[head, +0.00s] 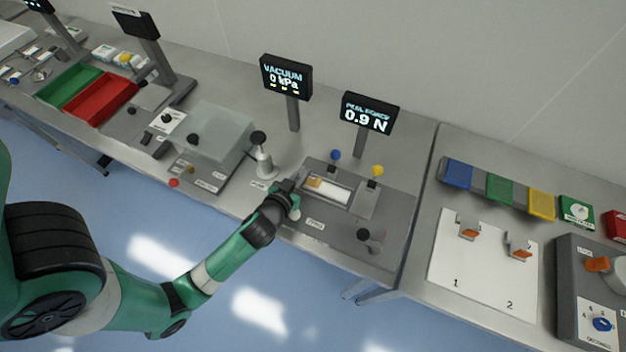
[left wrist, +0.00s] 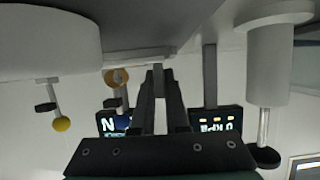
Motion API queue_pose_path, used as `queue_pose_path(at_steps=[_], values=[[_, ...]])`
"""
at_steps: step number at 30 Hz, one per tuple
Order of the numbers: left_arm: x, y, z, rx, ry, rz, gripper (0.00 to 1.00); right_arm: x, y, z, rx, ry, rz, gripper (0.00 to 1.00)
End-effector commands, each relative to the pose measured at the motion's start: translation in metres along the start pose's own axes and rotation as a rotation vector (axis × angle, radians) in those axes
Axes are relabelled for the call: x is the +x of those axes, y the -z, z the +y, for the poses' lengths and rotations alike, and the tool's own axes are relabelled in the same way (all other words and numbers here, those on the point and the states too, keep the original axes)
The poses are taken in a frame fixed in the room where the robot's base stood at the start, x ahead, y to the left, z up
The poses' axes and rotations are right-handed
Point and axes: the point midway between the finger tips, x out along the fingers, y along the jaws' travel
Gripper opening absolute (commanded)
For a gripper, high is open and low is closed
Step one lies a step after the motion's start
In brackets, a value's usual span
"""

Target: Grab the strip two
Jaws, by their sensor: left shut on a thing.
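A pale strip (head: 332,191) with a tan end lies in the recessed bed of the grey peel-force station (head: 385,235). My left gripper (head: 293,197) is at the left end of this bed, beside the tan end. In the left wrist view the dark fingers (left wrist: 158,72) converge at their tips, with a light gap farther back. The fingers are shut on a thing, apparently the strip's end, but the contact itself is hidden. No number on the strip can be read. My right gripper is not in view.
The peel-force display (head: 369,113) reads 0.9 N and the vacuum display (head: 286,77) reads 0 kPa. A black-knobbed post (head: 262,158) stands close left of the gripper. Blue (head: 335,155) and yellow (head: 377,171) knobs stand behind the bed. A numbered white board (head: 482,265) lies right.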

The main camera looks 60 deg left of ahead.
Motion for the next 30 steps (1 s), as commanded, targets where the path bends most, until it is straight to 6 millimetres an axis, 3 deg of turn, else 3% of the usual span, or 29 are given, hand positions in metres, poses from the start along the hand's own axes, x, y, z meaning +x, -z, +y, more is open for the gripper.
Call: queue_pose_path(at_steps=[5,10,17,21,30], values=[[-0.004,0.01,0.0,-0.002,-0.001,0.002,0.0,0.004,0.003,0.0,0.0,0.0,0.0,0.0],[-0.016,0.037,-0.001,-0.003,0.0,0.005,0.0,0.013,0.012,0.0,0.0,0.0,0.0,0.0],[-0.071,0.085,-0.046,-0.007,0.008,0.004,0.0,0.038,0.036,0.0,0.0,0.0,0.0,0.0],[-0.1,0.083,-0.081,-0.01,0.014,0.0,0.0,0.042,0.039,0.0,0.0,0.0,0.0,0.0],[-0.124,0.087,-0.109,-0.006,0.007,-0.001,0.0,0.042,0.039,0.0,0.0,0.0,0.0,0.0]])
